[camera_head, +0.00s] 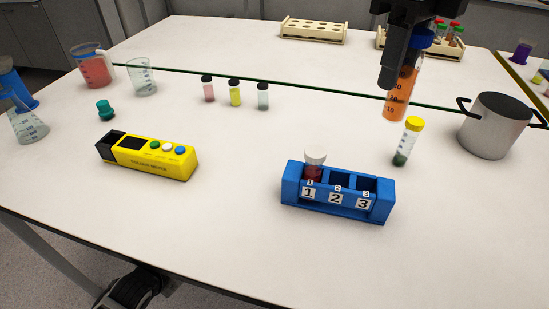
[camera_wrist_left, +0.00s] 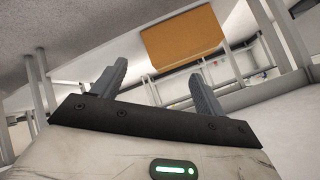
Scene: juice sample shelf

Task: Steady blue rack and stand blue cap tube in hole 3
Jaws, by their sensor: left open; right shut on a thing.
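The blue rack (camera_head: 335,207) stands on the white table with holes numbered 1, 2 and 3. A white-capped tube with dark red content (camera_head: 314,163) stands in hole 1; holes 2 and 3 look empty. My right gripper (camera_head: 402,62) is shut on the blue cap tube (camera_head: 402,90), which has orange content. It holds the tube upright above the table, behind and to the right of the rack. My left gripper (camera_wrist_left: 160,85) is open and empty in the left wrist view, away from the rack. In the head view my left gripper does not show.
A yellow-capped tube (camera_head: 408,141) stands right of the rack, with a metal pot (camera_head: 490,126) farther right. A yellow device (camera_head: 148,156) lies left. Several small vials (camera_head: 235,93) and beakers (camera_head: 142,77) stand behind. The table in front of the rack is clear.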

